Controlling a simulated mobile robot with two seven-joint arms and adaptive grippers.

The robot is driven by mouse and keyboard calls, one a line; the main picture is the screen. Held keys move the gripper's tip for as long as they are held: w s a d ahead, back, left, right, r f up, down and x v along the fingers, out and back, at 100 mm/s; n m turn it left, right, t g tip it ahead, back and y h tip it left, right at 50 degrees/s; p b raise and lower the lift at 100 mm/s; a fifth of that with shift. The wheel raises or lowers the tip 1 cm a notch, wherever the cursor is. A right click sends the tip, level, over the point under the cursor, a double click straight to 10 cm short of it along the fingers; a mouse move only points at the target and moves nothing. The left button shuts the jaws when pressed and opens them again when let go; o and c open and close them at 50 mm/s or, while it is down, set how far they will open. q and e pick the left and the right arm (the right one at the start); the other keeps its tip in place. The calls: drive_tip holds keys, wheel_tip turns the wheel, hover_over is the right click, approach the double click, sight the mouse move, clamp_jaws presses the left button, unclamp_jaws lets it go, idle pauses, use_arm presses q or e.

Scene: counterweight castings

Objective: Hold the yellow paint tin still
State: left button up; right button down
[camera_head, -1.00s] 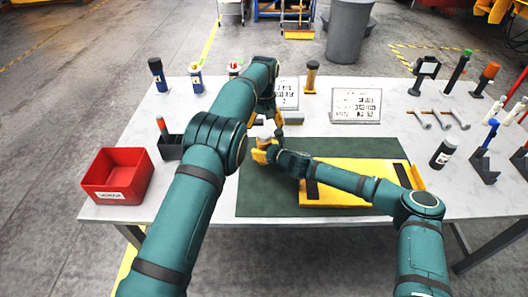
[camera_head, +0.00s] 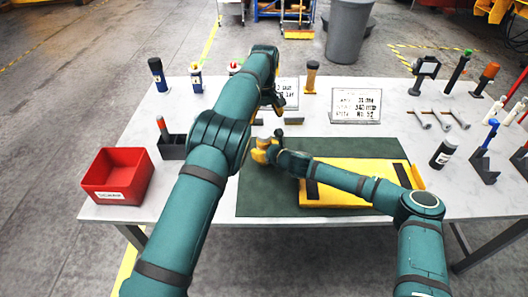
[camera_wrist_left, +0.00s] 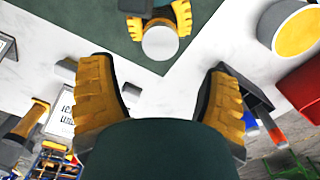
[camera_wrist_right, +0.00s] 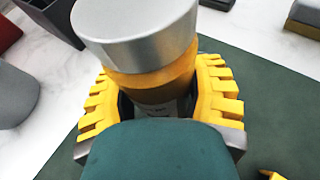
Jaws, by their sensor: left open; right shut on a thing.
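The yellow paint tin (camera_wrist_right: 150,85) stands between my right gripper's fingers, with a broad silver-grey lid and part of a pale label showing. My right gripper (camera_head: 265,149) is shut on it over the left part of the green mat. In the left wrist view the tin's round pale lid (camera_wrist_left: 160,42) shows from above, between the right gripper's yellow fingers. My left gripper (camera_head: 272,101) is open and empty, apart from the tin, above and behind it. Its two spread fingers show in the left wrist view (camera_wrist_left: 160,75). The tin is mostly hidden in the head view.
A yellow tray (camera_head: 385,172) lies on the green mat (camera_head: 262,203), under my right forearm. A red bin (camera_head: 112,195) and a dark holder (camera_head: 172,148) stand at the left. Sign cards (camera_head: 356,104) and several bottles and tools line the back and right.

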sight(264, 134)
use_arm(q)
drive_tip(key=shift+f, duration=3.95)
drive_tip(key=c, duration=1.3)
drive_tip(key=m, duration=0.3)
drive_tip(key=o, duration=1.3)
